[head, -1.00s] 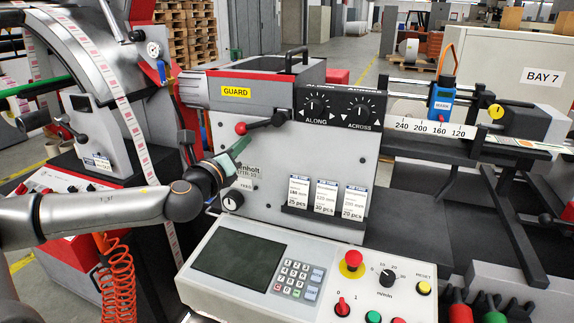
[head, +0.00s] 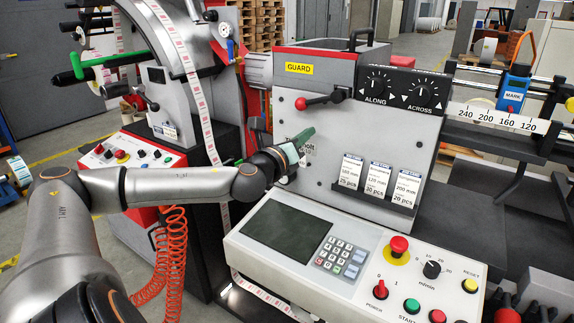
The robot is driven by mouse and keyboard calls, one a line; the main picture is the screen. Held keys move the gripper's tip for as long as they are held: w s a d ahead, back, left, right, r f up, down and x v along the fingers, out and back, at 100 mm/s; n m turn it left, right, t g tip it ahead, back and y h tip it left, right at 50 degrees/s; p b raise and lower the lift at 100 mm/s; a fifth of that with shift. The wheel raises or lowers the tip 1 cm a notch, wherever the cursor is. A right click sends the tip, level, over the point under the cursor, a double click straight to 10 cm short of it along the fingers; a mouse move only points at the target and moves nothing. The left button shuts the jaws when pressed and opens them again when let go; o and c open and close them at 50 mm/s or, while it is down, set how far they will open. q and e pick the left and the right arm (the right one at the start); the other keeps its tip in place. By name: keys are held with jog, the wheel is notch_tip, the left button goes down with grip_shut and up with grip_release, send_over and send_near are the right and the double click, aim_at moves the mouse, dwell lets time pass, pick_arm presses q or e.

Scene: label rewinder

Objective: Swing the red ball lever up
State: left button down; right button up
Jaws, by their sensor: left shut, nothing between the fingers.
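The red ball (head: 301,103) sits at the left end of a short black lever (head: 320,99) on the upper front of the grey machine panel. The lever points left and a little down from its pivot, nearly level, just below the yellow GUARD label. My left gripper (head: 306,136) is shut and empty, in front of the panel a short way below the red ball. A gap shows between its fingertips and the ball in the head view. It hides part of the maker's name and the knob on the panel. My right gripper is not in view.
Two knobs marked ALONG and ACROSS (head: 405,88) are right of the lever. Card holders (head: 375,195) are lower right. The control console (head: 330,245) with its red stop button (head: 399,244) juts out below. The label web and curved grey arm (head: 185,70) stand at left.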

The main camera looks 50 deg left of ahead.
pick_arm(q)
jog(key=b+v, duration=0.2)
jog(key=v, duration=0.8)
jog(key=shift+b, duration=0.35)
dwell(0.3)
